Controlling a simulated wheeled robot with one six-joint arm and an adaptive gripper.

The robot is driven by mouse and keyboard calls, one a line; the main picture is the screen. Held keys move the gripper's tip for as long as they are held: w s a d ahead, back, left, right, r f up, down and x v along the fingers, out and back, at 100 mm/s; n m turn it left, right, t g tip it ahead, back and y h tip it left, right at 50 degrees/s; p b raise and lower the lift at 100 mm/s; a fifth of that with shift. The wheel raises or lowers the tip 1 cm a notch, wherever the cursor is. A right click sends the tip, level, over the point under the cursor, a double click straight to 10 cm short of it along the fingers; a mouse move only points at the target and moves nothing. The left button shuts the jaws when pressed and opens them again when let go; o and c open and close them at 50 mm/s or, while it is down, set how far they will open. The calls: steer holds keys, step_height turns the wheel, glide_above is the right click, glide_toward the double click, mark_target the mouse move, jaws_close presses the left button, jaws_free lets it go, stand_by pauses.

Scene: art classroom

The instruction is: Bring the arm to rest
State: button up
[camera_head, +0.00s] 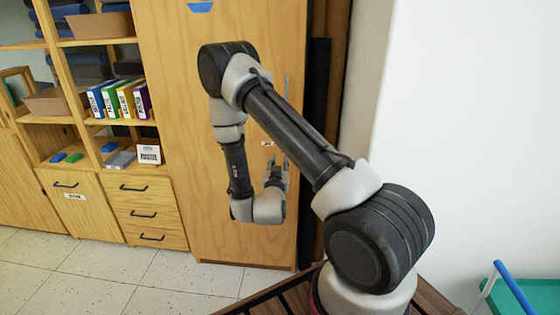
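My arm rises from the lower right, bends at an elbow at upper centre and hangs down to a wrist in front of a tall wooden cabinet (185,110). My gripper (279,163) is small in view just above the wrist, its fingers pointing up. The two fingers look apart, with nothing seen between them. The gripper's base is partly hidden by the wrist.
Wooden shelves at left hold several coloured binders (118,99), a cardboard box (100,25) and a small white sign (149,154). Drawers (146,213) stand below. The tiled floor (100,275) is clear at lower left. A teal tray (530,295) with a blue bar is at lower right, by a white wall.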

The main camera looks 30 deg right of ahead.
steer(key=shift+f, duration=0.1)
stand_by(0.4)
steer(key=s+a+f+n+g+y, duration=0.1)
steer(key=s+a+f+g+y, duration=0.25)
steer(key=f, duration=0.45)
steer(key=s+a+f+n+g+y, duration=0.1)
steer(key=s+a+f+g+y, duration=0.15)
steer(key=f+g, duration=0.35)
steer(key=s+a+r+n+g+y, duration=0.1)
steer(key=s+a+r+g+y, duration=0.1)
steer(key=s+a+y, duration=0.15)
steer(key=s+d+r+n, duration=0.1)
steer(key=s+r, duration=0.6)
steer(key=r, duration=0.5)
steer(key=s+d+r+n, duration=0.1)
steer(key=s+d+r, duration=0.1)
steer(key=s+r, duration=0.5)
steer(key=s+d+r+n, duration=0.2)
steer(key=s+r, duration=0.6)
steer(key=r, duration=1.1)
steer(key=shift+d+r+t, duration=0.15)
steer(key=shift+r+t, duration=0.05)
steer(key=shift+t, duration=0.25)
steer(key=shift+y, duration=0.25)
